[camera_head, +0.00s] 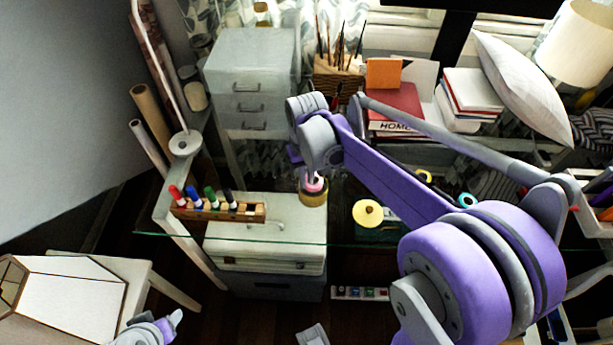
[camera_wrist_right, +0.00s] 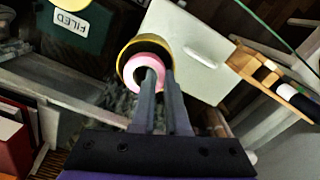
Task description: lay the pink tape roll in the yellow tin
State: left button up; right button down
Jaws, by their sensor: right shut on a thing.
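The pink tape roll (camera_head: 315,184) is held by my right gripper (camera_head: 312,176) above or at the mouth of the yellow tin (camera_head: 313,198), which stands on the glass desk. How deep the roll sits is unclear. Grey and purple parts of my left arm show at the lower left edge; its jaws cannot be made out.
A wooden rack with several markers (camera_head: 217,208) stands left of the tin. A yellow round object (camera_head: 368,213) on a dark green box is to the right. White drawers (camera_head: 250,80), a brush basket (camera_head: 335,78) and books (camera_head: 398,108) stand behind.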

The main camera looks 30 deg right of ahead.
jog(key=c, duration=0.8)
grip_release()
jog(key=shift+c, duration=0.2)
notch_tip(320, 180, up, 11)
jog(key=p, duration=0.1)
jog(key=shift+s+f, duration=0.1)
jog(key=s+a+f+t+p, duration=0.1)
jog(key=s+a+f+t, duration=0.1)
jog(key=s, duration=0.5)
jog(key=s+a+f+n+t+p, duration=0.1)
jog(key=s+a+f+t+p, duration=0.1)
jog(key=s, duration=0.6)
notch_tip(320, 180, down, 3)
jog(key=shift+a+f+n+t, duration=0.15)
jog(key=shift+a+n+t, duration=0.15)
jog(key=shift+a+t, duration=0.55)
